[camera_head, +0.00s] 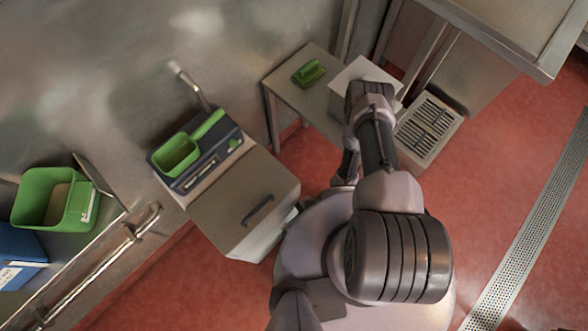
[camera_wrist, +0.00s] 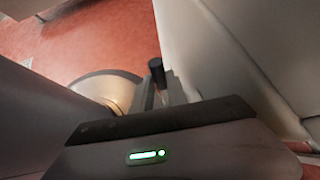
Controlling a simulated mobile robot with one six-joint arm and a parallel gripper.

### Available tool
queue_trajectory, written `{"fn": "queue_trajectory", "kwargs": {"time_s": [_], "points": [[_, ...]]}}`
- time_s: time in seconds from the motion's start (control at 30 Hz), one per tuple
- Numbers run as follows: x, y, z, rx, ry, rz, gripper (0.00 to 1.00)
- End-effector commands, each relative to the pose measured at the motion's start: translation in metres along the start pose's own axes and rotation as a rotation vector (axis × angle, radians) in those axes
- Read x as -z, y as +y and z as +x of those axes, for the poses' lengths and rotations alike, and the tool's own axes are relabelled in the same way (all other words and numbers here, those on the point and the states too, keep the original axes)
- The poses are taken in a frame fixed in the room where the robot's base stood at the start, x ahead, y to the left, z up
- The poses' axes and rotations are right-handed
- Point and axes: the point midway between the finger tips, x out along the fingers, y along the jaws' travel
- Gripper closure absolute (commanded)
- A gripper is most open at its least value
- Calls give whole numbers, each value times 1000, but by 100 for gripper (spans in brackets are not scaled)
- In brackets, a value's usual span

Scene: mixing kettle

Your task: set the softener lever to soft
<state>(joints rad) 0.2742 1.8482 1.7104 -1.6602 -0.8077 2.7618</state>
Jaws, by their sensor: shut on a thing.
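In the wrist view my gripper (camera_wrist: 161,90) is shut on a short dark lever (camera_wrist: 156,70) with a rounded black end. The lever stands close beside a pale upright housing (camera_wrist: 210,55), which looks like the softener. In the head view a white box (camera_head: 348,76) stands by the low metal table, mostly behind my arm. It seems to be the same housing. My gripper and the lever are hidden there by my arm. No soft or other setting mark can be read.
A green object (camera_head: 309,72) lies on the low table (camera_head: 290,62). A scale (camera_head: 207,168) with a green scoop (camera_head: 175,156) sits on a cabinet (camera_head: 235,205) at left. A floor grate (camera_head: 429,126) is right of my arm. Red floor (camera_head: 500,160) is open at right.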

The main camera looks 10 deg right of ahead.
Motion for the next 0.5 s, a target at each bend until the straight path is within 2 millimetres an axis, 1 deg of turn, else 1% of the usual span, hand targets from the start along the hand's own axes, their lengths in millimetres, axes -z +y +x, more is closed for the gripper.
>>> {"fn": "queue_trajectory", "kwargs": {"time_s": [0.2, 0.5], "points": [[-1, 4, 3, -2, -33, 8, 100], [-2, 4, 4, -3, -40, 8, 100]]}}
